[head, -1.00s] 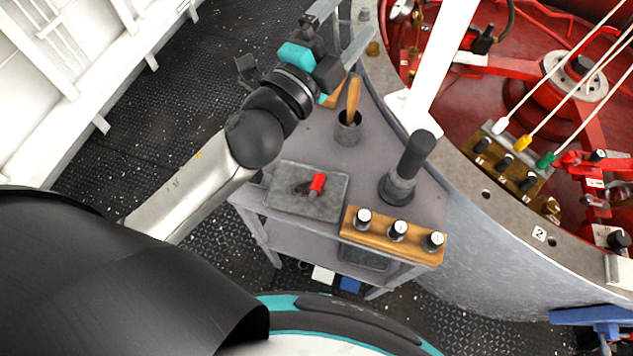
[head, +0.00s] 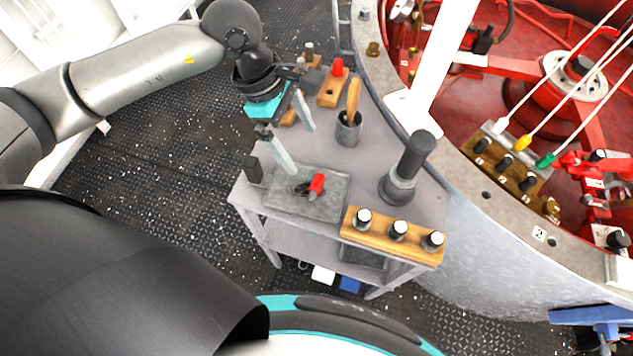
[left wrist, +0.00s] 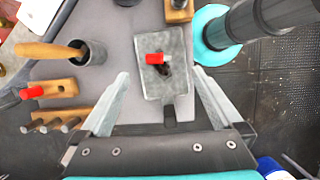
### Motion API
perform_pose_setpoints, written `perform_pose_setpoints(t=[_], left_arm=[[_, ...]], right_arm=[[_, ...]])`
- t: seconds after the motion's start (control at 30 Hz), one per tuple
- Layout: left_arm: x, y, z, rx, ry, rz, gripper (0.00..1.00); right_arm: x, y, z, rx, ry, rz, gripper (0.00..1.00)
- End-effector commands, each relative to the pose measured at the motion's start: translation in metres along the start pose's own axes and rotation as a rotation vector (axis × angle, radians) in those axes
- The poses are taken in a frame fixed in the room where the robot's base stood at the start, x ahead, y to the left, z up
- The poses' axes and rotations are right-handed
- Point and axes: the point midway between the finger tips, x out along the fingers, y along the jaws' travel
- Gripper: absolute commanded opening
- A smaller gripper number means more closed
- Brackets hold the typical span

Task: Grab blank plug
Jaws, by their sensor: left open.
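Two red-topped pieces could be the blank plug; I cannot tell which. One red-and-dark piece (head: 317,184) lies in the shallow grey tray (head: 335,205); it also shows in the left wrist view (left wrist: 155,58). The other red-topped plug (head: 338,67) stands in a small wooden block at the far end of the bench. My left gripper (head: 304,152) is open and empty, pointing down above the bench near the tray's far edge. In the left wrist view, the tray (left wrist: 151,88) and its red piece lie ahead between the open fingers (left wrist: 160,73). My right gripper is not in view.
A cup (head: 348,132) with a wooden-handled tool stands behind the tray. A dark upright cylinder (head: 410,160) is to the right. A wooden rack (head: 382,236) with three black, white-topped plugs sits at the front. A black block (head: 253,168) stands beside the tray.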

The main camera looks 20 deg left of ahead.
Motion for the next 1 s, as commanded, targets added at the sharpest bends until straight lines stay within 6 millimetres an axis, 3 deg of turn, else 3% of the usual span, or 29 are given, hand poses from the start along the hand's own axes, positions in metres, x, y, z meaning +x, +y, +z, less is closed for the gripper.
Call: perform_pose_setpoints(t=[0.17, 0.5, 0.87, 1.0], left_arm=[[0.008, 0.001, -0.018, 0.01, 0.071, -0.005, 1.0], [0.077, 0.0, -0.021, 0.01, 0.067, -0.007, 1.0], [0.106, 0.002, -0.022, 0.009, 0.066, -0.005, 1.0], [0.126, 0.004, -0.022, 0.008, 0.065, -0.006, 1.0]], right_arm=[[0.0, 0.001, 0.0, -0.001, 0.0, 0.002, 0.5], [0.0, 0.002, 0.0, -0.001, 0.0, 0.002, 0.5], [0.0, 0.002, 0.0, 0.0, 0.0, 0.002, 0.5], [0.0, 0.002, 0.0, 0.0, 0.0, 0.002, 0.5]])
